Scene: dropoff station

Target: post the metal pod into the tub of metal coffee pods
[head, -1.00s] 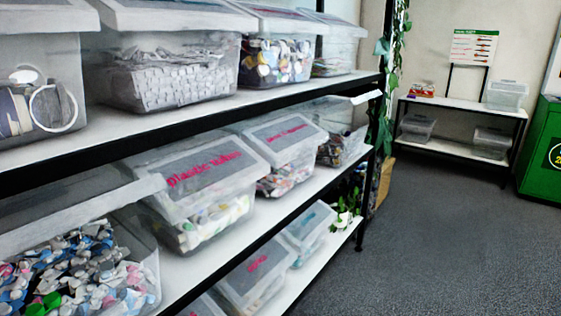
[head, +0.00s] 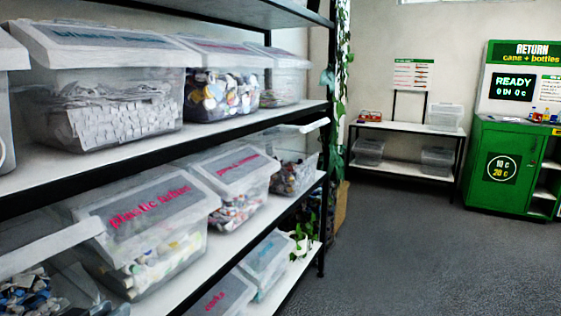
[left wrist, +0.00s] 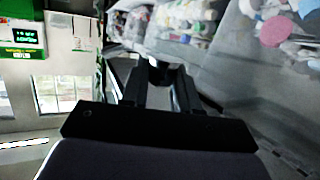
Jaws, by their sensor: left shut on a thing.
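My left gripper (left wrist: 160,88) shows in the left wrist view with its two dark fingers pointing up the picture. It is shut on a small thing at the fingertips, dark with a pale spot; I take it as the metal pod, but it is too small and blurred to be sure. In the head view I cannot make out the gripper clearly. Clear tubs stand on the shelves. One on the upper shelf (head: 222,105) holds round, colourful pieces, and a smaller one (head: 295,178) holds dark mixed pieces. I cannot tell which is the tub of metal coffee pods. My right gripper is not in view.
A lidded tub marked in pink as plastic (head: 150,260) stands on the middle shelf (head: 245,235). A black shelf post (head: 324,200) and hanging plant mark the rack's far end. Grey floor (head: 400,250) is clear to the right. A green return machine (head: 505,175) stands at the back.

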